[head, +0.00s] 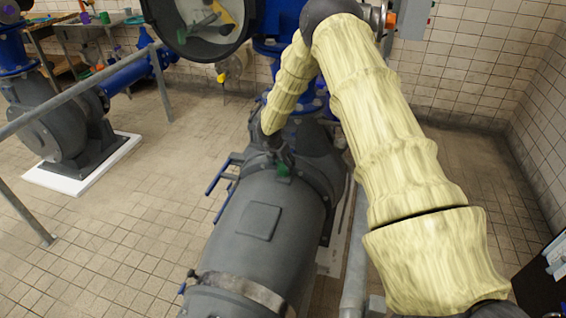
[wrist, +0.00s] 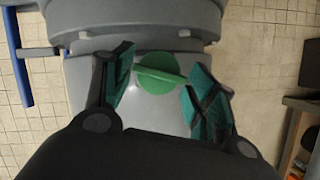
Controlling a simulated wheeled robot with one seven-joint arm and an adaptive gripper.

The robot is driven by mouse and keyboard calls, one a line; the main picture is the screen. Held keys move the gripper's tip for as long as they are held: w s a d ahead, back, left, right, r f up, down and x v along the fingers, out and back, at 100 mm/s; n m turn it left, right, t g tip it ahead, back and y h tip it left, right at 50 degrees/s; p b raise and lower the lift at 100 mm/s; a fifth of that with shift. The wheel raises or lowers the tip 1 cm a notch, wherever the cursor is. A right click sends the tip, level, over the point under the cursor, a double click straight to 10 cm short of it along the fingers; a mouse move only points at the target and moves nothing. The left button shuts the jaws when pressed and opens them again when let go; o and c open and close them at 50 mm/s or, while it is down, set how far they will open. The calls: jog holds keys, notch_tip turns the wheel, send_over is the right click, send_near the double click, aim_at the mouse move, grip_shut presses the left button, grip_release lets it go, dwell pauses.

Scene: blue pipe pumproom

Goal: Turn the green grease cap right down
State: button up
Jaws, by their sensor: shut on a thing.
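The green grease cap (wrist: 157,73) is a round disc with a raised bar across it, on top of the grey pump housing (wrist: 150,118). It also shows in the head view as a small green patch (head: 283,169), partly hidden by my gripper. My gripper (wrist: 160,78) has one teal-padded finger on each side of the cap, shut on the ends of its bar. The bar lies roughly from finger to finger, slightly slanted. How far down the cap sits cannot be told.
The large grey pump motor (head: 265,225) lies below my arm. A blue handle (head: 219,176) sticks out at its left. A grey railing (head: 85,90) runs at the left, with a second pump (head: 60,120) behind it. Tiled floor (head: 110,240) is clear at the front left.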

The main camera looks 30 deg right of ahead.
jog(key=shift+m, duration=0.3)
jog(key=o, duration=1)
jog(key=v, duration=1.2)
jog(key=shift+w+a, duration=0.1)
jog(key=shift+w, duration=0.05)
